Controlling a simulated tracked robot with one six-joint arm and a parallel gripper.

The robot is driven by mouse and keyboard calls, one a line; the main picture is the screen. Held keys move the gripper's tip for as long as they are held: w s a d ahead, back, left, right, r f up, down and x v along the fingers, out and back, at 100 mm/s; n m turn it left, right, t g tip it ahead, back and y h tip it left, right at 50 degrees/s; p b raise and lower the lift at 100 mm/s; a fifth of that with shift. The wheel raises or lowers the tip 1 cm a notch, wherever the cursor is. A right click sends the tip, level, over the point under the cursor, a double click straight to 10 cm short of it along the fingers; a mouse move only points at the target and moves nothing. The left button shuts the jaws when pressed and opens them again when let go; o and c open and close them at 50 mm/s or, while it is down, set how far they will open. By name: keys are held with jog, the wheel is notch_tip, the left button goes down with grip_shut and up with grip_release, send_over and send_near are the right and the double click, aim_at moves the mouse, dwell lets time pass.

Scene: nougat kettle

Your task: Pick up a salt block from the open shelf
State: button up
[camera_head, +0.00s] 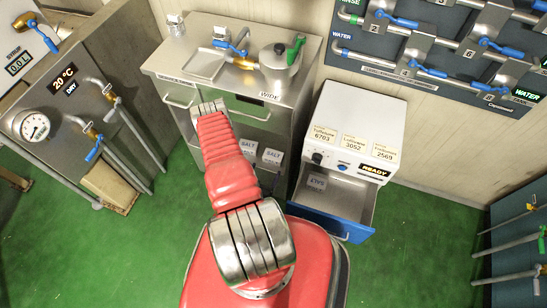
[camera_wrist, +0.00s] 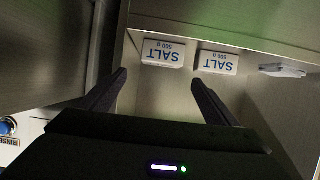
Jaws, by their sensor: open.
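Two white salt blocks with blue lettering stand side by side on the open shelf (camera_wrist: 160,100). In the wrist view one salt block (camera_wrist: 163,51) is at the left and the other (camera_wrist: 216,62) just right of it, their labels upside down. They also show in the head view, at the left (camera_head: 248,146) and right (camera_head: 272,156). My gripper (camera_wrist: 158,79) is open and empty, its fingers pointing at the shelf, with the left block roughly between the finger lines and apart from them.
A flat pale item (camera_wrist: 283,70) lies right of the blocks. The steel cabinet (camera_head: 185,70) carries a kettle (camera_head: 278,66) and tray above the shelf. Right of it, a white machine (camera_head: 350,120) has its blue-fronted drawer (camera_head: 330,222) open, with another salt block (camera_head: 317,182) inside.

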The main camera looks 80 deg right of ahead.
aim_at(272, 156)
jog(key=x, duration=0.7)
jog(key=shift+d+f, duration=0.1)
jog(key=shift+d, duration=0.2)
jog(key=shift+d+f, duration=0.15)
jog(key=shift+d, duration=0.2)
jog(key=shift+d, duration=0.1)
jog(key=shift+x, duration=2.5)
jog(key=shift+w, duration=0.1)
jog(key=shift+c, duration=0.4)
jog(key=c, duration=1.2)
jog(key=shift+w, duration=0.1)
